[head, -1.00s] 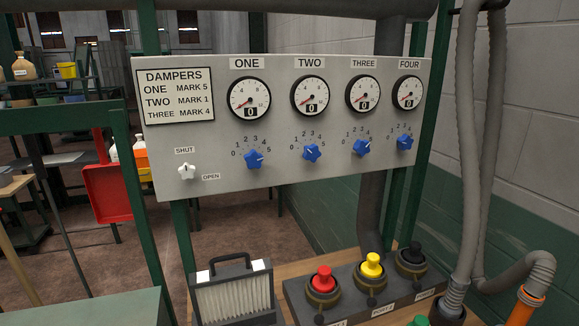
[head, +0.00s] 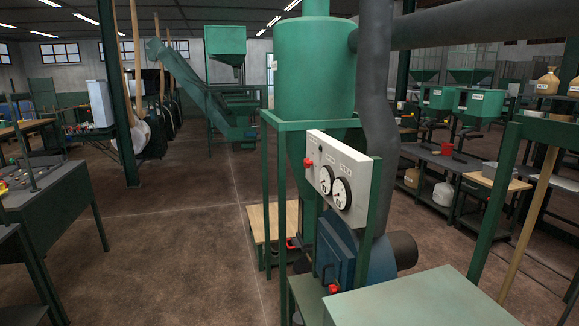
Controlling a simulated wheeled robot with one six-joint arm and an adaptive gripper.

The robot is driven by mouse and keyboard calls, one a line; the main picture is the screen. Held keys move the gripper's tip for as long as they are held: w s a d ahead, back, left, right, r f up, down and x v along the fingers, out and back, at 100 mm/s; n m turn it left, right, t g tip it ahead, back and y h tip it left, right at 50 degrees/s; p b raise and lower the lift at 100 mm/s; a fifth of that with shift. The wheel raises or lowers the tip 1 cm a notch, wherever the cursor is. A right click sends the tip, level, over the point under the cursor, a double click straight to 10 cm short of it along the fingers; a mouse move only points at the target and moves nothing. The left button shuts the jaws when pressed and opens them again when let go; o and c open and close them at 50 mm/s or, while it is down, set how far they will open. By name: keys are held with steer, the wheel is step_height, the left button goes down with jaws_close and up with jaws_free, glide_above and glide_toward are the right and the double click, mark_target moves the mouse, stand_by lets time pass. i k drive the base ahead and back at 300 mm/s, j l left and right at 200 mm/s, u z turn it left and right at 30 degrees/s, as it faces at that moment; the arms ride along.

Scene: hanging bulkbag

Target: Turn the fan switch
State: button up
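A light grey panel (head: 362,172) with two round white gauges, the left gauge (head: 325,180) and the right gauge (head: 341,193), stands on green posts right of centre, seen at an angle. A red part (head: 308,162) shows at its left edge. Its labels are too small to read, and I cannot tell which part is the fan switch. A blue housing (head: 345,250), perhaps the fan, sits below and partly behind the panel. Another red part (head: 333,288) shows low in front of it. My gripper is not in view.
A green cyclone drum (head: 315,65) with a thick grey duct (head: 376,90) rises behind the panel. A pale green tabletop (head: 430,300) fills the lower right front. A dark bench (head: 55,190) stands at left. Open brown floor (head: 190,240) lies between the bench and the panel.

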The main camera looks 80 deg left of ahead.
mark_target(306, 163)
steer(key=u, duration=2)
